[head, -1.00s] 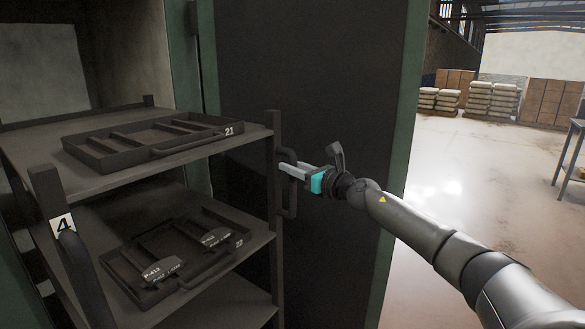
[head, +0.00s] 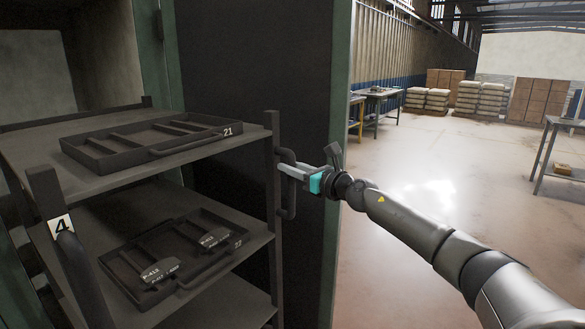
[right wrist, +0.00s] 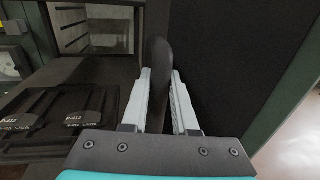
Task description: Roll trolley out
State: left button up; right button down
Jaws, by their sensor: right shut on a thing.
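The dark shelved trolley (head: 215,165), marked 4 on its left post, stands in front of me. My right gripper (head: 285,170) is shut on the trolley's right-hand vertical handle (head: 287,200). In the right wrist view the dark handle bar (right wrist: 158,85) stands between the two grey fingers. The top shelf carries tray 21 (head: 150,140), which looks empty. The shelf below carries tray 22 (head: 175,255), with brake shoes (head: 160,272) in it. The trolley's left handle (head: 85,280) has no gripper on it in view. My left gripper is not in view.
A tall dark panel with a green edge (head: 340,120) stands just behind and right of the trolley. Open floor (head: 430,200) lies to the right. A table (head: 560,150) stands at the far right, with benches (head: 378,98) and stacked sacks (head: 480,97) farther back.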

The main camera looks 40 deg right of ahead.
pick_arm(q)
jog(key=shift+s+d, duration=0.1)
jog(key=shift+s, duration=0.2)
pick_arm(e)
jog(key=shift+s+d+r, duration=0.15)
jog(key=shift+s, duration=0.05)
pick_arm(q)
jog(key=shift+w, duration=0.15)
pick_arm(e)
jog(key=c, duration=0.7)
grip_release()
jog(key=shift+s, duration=0.1)
jog(key=shift+s, duration=0.1)
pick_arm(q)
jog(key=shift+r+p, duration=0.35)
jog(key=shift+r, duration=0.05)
pick_arm(e)
jog(key=shift+s+d, duration=0.2)
jog(key=shift+s, duration=2.3)
jog(key=shift+s+d, duration=0.2)
jog(key=shift+s, duration=2.3)
jog(key=shift+s+d, duration=0.2)
jog(key=shift+s, duration=2.3)
